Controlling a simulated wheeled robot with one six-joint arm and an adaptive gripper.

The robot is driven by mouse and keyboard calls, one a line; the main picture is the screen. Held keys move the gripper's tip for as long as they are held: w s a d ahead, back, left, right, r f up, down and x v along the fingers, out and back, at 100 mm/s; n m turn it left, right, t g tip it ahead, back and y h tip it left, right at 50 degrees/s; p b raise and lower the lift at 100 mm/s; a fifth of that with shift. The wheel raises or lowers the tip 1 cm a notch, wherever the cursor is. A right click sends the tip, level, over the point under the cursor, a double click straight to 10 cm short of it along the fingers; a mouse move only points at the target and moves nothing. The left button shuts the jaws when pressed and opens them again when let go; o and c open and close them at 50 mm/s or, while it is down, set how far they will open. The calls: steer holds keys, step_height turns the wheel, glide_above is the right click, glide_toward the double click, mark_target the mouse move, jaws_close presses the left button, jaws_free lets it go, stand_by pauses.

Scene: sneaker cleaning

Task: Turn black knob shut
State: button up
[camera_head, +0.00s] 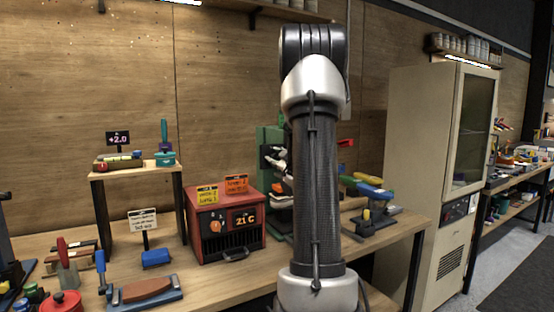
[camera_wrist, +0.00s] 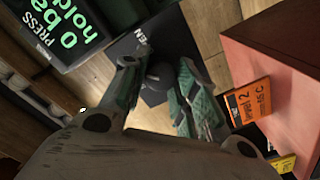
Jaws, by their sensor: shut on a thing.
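The black knob (camera_wrist: 160,73) shows in the wrist view on a dark plate with white lettering ending in "EN", the rest of which is hidden. My gripper (camera_wrist: 166,68) has one finger on each side of the knob and is shut on it. The wrist view is tilted, and the fingers hide part of the knob and plate, so I cannot tell how far the knob is turned. In the head view, my own arm hides the knob and my gripper.
A dark display (camera_wrist: 65,28) reading "PRESS", "0 bar" and "hold" is beside the plate. The red heater box (camera_head: 226,228) with orange and yellow tags stands close by on the bench. The green press (camera_head: 270,150) is partly behind my arm. A tall beige cabinet (camera_head: 420,150) stands right.

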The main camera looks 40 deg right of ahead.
steer(key=n, duration=0.4)
steer(key=shift+f+n, duration=0.1)
steer(key=shift+n, duration=0.2)
steer(key=n, duration=0.4)
steer(key=shift+a+f+n, duration=0.1)
steer(key=shift+n, duration=0.3)
steer(key=o, duration=1)
steer(key=v, duration=1.2)
